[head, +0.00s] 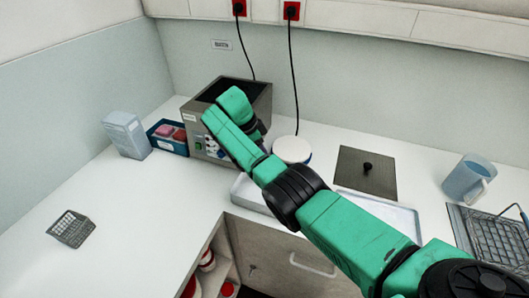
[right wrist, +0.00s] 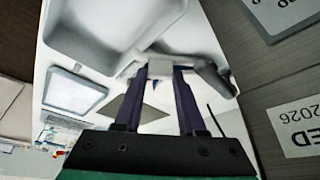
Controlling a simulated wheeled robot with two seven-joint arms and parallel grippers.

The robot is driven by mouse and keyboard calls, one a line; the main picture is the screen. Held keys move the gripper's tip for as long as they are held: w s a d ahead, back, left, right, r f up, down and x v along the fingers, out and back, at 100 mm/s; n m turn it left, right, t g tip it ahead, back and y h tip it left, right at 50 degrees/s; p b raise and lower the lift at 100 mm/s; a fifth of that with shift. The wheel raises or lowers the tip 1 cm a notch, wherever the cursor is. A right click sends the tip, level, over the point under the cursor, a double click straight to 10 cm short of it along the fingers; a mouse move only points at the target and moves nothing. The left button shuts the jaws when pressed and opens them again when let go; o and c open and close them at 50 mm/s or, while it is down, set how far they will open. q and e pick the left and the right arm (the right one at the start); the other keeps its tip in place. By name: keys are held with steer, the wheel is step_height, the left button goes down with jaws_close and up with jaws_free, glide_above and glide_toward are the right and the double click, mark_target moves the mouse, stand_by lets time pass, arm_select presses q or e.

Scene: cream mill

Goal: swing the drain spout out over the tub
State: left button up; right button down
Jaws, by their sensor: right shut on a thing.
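The steel mill box (head: 262,97) stands on the counter against the back wall, with its dark top opening up. My right arm comes in from the right and covers part of its front. My right gripper (right wrist: 160,74) is shut on the pale grey drain spout (right wrist: 207,74), close to the box's grey wall. The spout is hidden behind my arm in the head view. The pale tub (head: 240,188) is partly hidden below the box's front. In the right wrist view the tub (right wrist: 72,42) is at upper left, beside the spout. My left gripper is out of view.
A blue crate (head: 175,148) and pale carton (head: 127,135) stand left of the box. The left counter is mostly clear around a small wire basket (head: 71,229).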

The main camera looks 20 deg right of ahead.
steer(key=shift+c, duration=2.4)
jaws_free()
steer(key=shift+d, duration=0.1)
steer(key=p+v, duration=0.1)
steer(key=v, duration=1.3)
steer(key=shift+r, duration=0.3)
